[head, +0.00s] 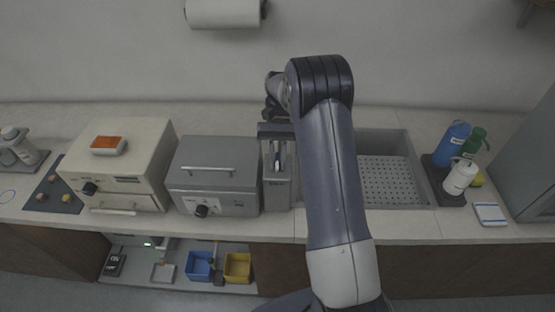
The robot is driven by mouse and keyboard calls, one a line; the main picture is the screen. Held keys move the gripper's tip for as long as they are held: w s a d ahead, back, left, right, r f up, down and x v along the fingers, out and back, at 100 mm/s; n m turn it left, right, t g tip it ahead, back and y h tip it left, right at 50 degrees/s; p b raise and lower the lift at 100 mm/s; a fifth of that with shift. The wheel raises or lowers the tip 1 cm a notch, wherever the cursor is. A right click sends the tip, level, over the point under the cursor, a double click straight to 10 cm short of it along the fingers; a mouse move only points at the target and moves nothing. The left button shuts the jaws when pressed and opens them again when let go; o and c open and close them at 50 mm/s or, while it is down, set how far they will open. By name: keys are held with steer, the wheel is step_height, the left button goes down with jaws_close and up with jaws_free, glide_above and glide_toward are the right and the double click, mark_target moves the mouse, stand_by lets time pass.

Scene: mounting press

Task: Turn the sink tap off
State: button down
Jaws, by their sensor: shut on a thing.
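The sink (385,170) is right of my arm, with a perforated grey bottom. My arm covers its left part. I cannot see the tap or its handle; my arm may hide them. My arm reaches up to the back of the counter and bends left, and my gripper (275,130) is low at its end, above a narrow grey unit (277,195). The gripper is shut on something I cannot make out. A small pale-blue and white piece (277,155) shows just below it. I cannot tell whether it is held or belongs to the unit.
A grey box machine (212,180) stands close left of the narrow unit, and a cream machine (120,165) further left. Bottles (460,178) stand on a dark tray right of the sink. Blue (199,266) and yellow (237,267) bins sit on the lower shelf.

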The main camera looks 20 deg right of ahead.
steer(key=c, duration=1.4)
jaws_free()
steer(key=shift+o, duration=0.2)
